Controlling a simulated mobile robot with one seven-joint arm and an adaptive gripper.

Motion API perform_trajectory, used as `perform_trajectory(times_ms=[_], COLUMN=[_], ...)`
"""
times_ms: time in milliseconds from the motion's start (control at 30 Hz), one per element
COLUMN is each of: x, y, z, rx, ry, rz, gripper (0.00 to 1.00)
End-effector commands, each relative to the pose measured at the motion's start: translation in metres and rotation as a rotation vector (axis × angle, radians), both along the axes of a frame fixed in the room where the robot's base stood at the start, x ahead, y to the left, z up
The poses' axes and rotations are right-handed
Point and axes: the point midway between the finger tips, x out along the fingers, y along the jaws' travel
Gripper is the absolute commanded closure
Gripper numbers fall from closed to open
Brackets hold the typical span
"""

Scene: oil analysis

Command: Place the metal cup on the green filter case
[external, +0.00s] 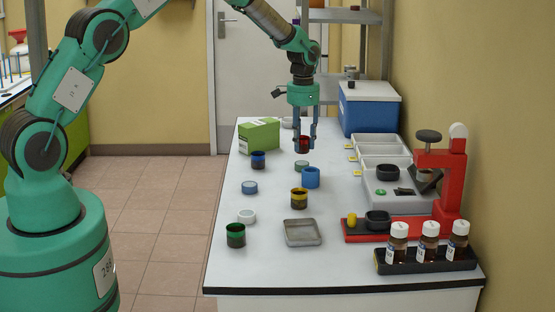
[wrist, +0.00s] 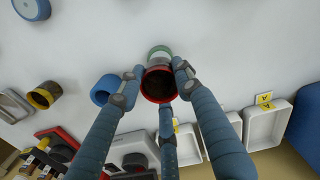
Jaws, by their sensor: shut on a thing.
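My gripper (external: 304,147) is shut on a dark cup with a red rim (external: 302,143), held upright above the far middle of the table. In the wrist view three fingers surround this cup (wrist: 159,86), and its rim faces the camera. A small round green case (external: 302,166) lies flat on the table near the cup. In the wrist view the green case (wrist: 159,50) shows partly behind the cup; I cannot tell the gap between them. A green and white box (external: 258,134) stands to the left.
Blue-banded (external: 258,160), yellow-banded (external: 299,199) and green-banded (external: 236,235) cups stand nearby. White trays (external: 380,147) and a red press (external: 455,175) line the right. A blue cooler (external: 369,115) is at the back.

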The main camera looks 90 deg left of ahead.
Motion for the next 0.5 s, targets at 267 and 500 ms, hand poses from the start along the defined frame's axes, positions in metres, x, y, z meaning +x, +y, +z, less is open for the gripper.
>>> perform_trajectory(times_ms=[267,500], x=[0.001,0.0], y=[0.001,0.0], z=[0.0,-0.011], rx=[0.0,0.0], ry=[0.0,0.001], rz=[0.0,0.0], gripper=[0.92,0.92])
